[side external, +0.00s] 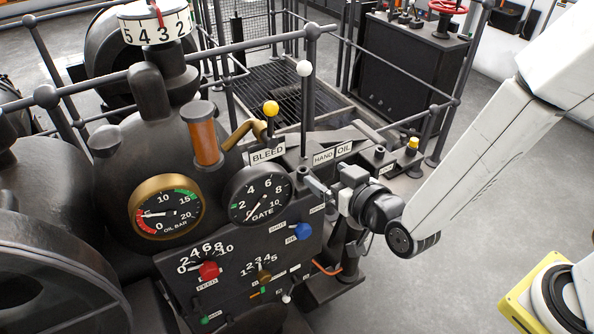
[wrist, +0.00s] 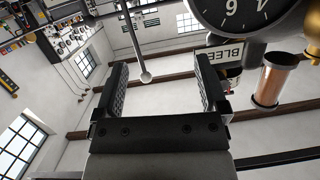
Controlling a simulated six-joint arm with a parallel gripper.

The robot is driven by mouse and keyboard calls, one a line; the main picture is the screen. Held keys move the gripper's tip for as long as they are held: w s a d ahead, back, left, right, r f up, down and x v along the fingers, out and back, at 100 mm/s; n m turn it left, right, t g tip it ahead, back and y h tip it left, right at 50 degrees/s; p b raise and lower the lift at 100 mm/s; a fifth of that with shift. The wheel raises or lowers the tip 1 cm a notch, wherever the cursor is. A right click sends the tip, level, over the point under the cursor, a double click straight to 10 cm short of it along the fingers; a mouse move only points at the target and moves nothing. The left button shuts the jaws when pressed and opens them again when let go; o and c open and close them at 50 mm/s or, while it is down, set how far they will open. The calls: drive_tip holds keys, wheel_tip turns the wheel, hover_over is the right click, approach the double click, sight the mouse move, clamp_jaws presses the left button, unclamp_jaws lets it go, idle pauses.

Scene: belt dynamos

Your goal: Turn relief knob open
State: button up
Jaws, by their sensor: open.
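The control panel (side external: 285,262) faces the side external view and carries several coloured knobs. A blue knob (side external: 302,231) sits at its right with small labels beside it, a red knob (side external: 209,270) at the lower left by FEED, and a brown knob (side external: 264,274) below the middle. I cannot read which one is marked relief. My gripper (side external: 312,184) is open near the panel's upper right corner, above and slightly right of the blue knob. In the wrist view the open jaws (wrist: 162,66) have nothing clasped between them; no panel knob shows there.
A white-balled lever (side external: 304,68) rises behind my gripper; its ball also shows between the jaws in the wrist view (wrist: 146,77). A yellow-knobbed lever (side external: 270,108), the BLEED plate (side external: 267,154) and a GATE gauge (side external: 260,198) are close by.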

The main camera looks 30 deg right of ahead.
drive_tip(key=s+a+t, duration=0.1)
drive_tip(key=s+t, duration=0.1)
approach(305, 235)
drive_tip(key=w, duration=0.2)
drive_tip(key=shift+w+a+f+t+h, duration=0.1)
drive_tip(key=shift+a+f+t+h, duration=0.1)
drive_tip(key=shift+f+t+h, duration=0.15)
drive_tip(key=shift+w+r, duration=0.1)
drive_tip(key=shift+w, duration=3.85)
clamp_jaws()
